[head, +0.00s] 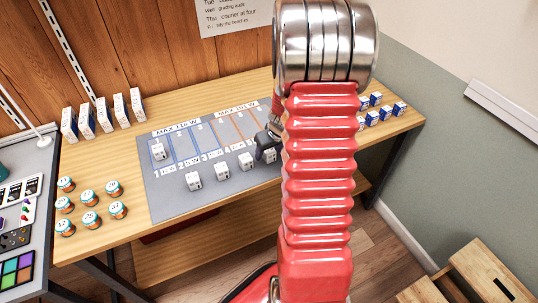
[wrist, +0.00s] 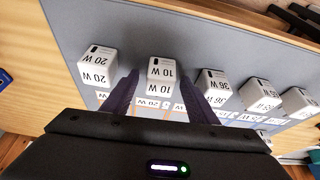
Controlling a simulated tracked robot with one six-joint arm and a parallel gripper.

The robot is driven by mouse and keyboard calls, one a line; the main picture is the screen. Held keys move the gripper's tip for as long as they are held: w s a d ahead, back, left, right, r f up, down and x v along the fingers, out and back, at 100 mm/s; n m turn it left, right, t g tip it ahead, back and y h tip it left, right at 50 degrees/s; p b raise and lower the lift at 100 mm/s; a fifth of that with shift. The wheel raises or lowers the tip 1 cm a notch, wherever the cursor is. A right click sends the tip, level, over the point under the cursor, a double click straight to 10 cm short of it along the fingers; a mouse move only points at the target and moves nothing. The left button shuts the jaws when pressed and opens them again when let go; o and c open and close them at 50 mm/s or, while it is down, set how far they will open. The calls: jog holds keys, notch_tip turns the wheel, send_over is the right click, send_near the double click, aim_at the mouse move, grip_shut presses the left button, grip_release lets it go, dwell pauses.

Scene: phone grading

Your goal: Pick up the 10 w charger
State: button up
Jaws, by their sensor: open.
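The 10 W charger (wrist: 161,73) is a white block with black lettering and a dark slot on top, seen upside down in the wrist view. My gripper (wrist: 160,82) is open, with one dark finger on each side of it; I cannot tell whether they touch it. The 20 W charger (wrist: 97,66) stands just left and the 36 W charger (wrist: 214,88) just right. In the head view my gripper (head: 267,143) is at the grey mat beside my red arm, and the 10 W charger is mostly hidden there.
More white chargers (head: 194,181) stand along the front of the grey mat (head: 180,208), and one (head: 158,152) stands on its marked lanes. Several jars (head: 88,196) are to the left, upright boxes (head: 103,115) behind, and small blue-white boxes (head: 385,112) to the right.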

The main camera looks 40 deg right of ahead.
jog(key=shift+c, duration=0.3)
jog(key=c, duration=1.1)
